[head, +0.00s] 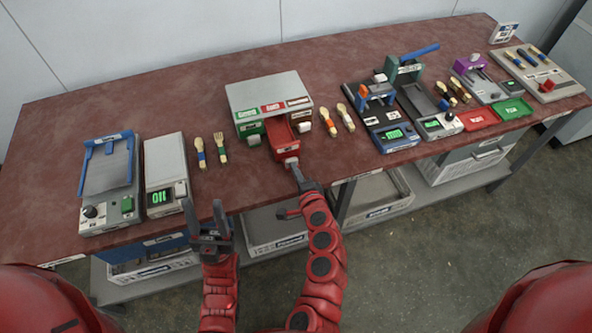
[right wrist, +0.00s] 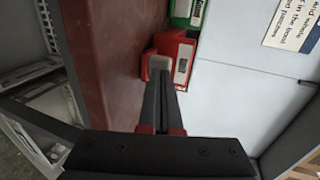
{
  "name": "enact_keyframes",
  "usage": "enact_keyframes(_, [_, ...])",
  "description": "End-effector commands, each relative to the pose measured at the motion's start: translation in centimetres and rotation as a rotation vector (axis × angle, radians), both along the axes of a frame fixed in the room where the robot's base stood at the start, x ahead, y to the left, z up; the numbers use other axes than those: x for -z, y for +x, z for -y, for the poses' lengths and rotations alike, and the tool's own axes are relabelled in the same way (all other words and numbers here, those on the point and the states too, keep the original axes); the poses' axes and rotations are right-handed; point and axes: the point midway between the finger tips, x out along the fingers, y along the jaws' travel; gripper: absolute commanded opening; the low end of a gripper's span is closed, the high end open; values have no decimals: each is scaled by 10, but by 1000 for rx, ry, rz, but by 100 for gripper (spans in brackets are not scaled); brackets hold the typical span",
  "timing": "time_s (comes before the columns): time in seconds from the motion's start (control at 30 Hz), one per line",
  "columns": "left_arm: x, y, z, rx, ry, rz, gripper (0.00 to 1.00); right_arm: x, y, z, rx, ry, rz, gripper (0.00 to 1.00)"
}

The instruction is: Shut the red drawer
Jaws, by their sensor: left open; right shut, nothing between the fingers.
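The drawer also shows in the right wrist view (right wrist: 181,58). My right gripper (head: 293,164) is shut and empty, its fingertips at the handle; in the right wrist view they overlap the handle (right wrist: 159,62), and I cannot tell whether they touch. My left gripper (head: 204,216) is open and empty over the table's front edge, left of the drawer.
The cabinet's green drawer (head: 251,131) sits left of the red one. Spoons and forks (head: 210,150) lie on the red-brown table (head: 185,85) on both sides. Grey devices (head: 110,180) stand at left, and a blue-black press (head: 385,125) at right. Trays sit on a shelf below.

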Motion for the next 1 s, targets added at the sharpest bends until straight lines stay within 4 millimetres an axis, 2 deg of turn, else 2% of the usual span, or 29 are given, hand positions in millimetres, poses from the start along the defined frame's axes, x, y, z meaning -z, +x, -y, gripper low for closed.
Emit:
enact_keyframes(0.23, [1,0,0,0,0,0,50,0,7,-3,-1,2,1,0])
enact_keyframes(0.7, [2,0,0,0,0,0,50,-1,91,-30,-1,3,1,0])
enact_keyframes(1.0, [-2,0,0,0,0,0,50,-1,121,-40,-3,1,0,0])
